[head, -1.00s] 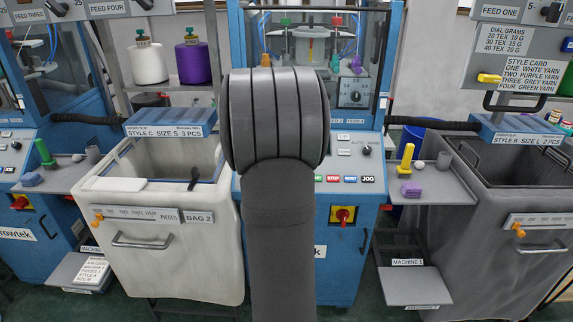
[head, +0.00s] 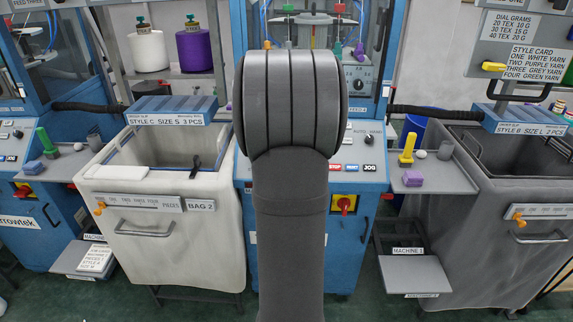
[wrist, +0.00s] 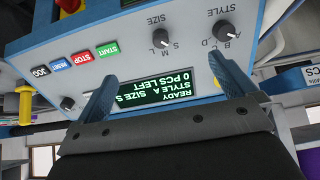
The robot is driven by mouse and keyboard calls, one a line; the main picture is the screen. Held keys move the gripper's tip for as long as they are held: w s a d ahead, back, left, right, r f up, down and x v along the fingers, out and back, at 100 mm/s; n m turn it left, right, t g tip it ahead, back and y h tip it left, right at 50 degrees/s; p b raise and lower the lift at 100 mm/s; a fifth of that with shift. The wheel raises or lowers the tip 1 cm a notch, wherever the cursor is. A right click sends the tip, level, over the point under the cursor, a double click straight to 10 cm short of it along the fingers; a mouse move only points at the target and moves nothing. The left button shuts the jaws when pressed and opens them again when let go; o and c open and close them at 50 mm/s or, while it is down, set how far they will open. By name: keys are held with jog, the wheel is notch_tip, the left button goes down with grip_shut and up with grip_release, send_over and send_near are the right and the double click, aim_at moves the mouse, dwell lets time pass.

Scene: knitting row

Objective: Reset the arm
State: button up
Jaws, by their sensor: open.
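My gripper (wrist: 160,82) is open and empty in the wrist view, its two blue fingers spread apart. It is in front of a machine control panel (wrist: 135,50), which appears upside down. The green display (wrist: 155,92) between the fingers reads READY, STYLE A, SIZE S, 0 PCS LEFT. A STYLE knob (wrist: 225,33) and a SIZE knob (wrist: 161,39) show beyond the fingers, beside START, STOP, RESET and JOG buttons (wrist: 82,56). In the head view my grey arm stands upright before the middle blue machine (head: 349,240) and hides my gripper and part of the panel.
A pale bin (head: 170,240) marked BAG 2 stands left of my arm, a dark grey bin (head: 490,235) at the right. White (head: 149,50) and purple (head: 195,48) cones stand behind.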

jog(key=shift+x, duration=0.9)
jog(key=shift+r, duration=0.1)
jog(key=v, duration=1)
jog(key=x, duration=1)
jog(key=shift+v, duration=2.45)
